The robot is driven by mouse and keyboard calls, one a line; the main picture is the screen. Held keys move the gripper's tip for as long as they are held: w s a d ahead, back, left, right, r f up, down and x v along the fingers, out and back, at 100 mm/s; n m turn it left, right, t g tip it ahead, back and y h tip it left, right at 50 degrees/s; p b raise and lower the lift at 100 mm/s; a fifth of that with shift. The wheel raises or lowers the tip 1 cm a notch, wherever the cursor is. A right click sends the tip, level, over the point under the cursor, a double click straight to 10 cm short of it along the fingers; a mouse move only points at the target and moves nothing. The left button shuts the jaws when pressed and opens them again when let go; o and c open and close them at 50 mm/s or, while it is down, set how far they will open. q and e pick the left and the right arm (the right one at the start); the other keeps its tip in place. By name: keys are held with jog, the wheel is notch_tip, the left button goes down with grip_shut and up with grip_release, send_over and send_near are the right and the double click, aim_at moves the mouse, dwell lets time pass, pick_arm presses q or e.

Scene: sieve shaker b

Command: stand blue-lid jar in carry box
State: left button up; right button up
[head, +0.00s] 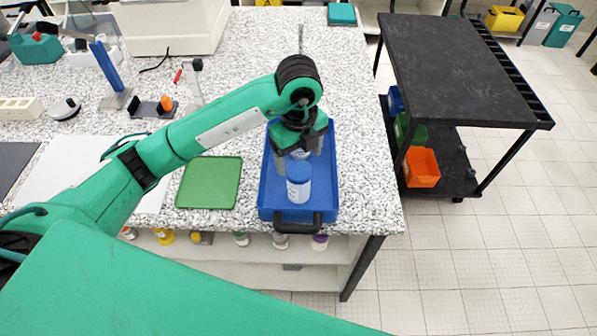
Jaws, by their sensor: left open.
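The carry box (328,182) is a blue open tray with a dark handle at its near end, on the right end of the speckled bench. A white jar with a blue lid (298,186) stands upright inside it, toward the near end. My left gripper (299,163) is open over the box, just behind and above the jar's lid. Whitish material shows between its fingers, partly hidden by them; I cannot tell what it is. Whether the fingers touch the jar is not clear. My right gripper is not in view.
A green tray (209,183) lies left of the box. A shelf with several jars runs below the bench edge. A black cart (455,70) with coloured bins stands to the right, with free floor around it. Small lab items stand at the back left.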

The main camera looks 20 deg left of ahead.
pick_arm(q)
jog(key=shift+r, duration=2.05)
